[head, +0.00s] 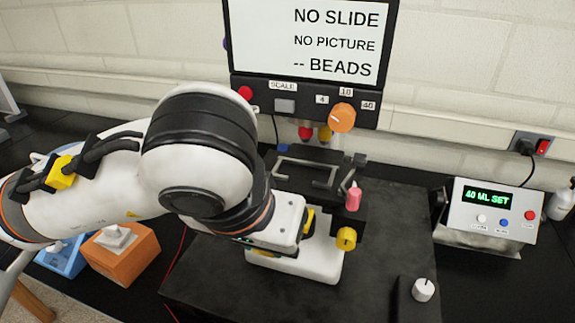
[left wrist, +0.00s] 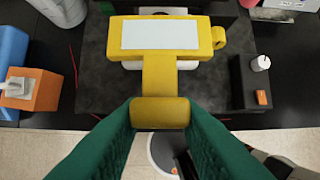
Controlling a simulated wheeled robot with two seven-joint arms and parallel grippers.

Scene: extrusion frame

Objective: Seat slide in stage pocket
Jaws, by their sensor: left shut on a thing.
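My left gripper (left wrist: 160,114) is shut on the yellow tab of a slide holder (left wrist: 160,85), with a green finger on each side. The holder's wide yellow plate carries a pale rectangular slide (left wrist: 160,35) and lies flat ahead of the fingers. In the head view my left arm hides the fingers and most of the holder; a little yellow shows beside my wrist. The microscope's dark stage (head: 318,188) has a silver bracket (head: 300,172) at its back. The pocket cannot be made out, and I cannot tell whether the holder touches the stage.
The microscope's white base (head: 312,268), yellow knob (head: 346,239) and pink-red piece (head: 353,197) are close to my wrist. A screen (head: 310,40) reads "NO SLIDE". An orange box (head: 122,255) stands left, a control box (head: 490,212) right. The front mat is mostly clear.

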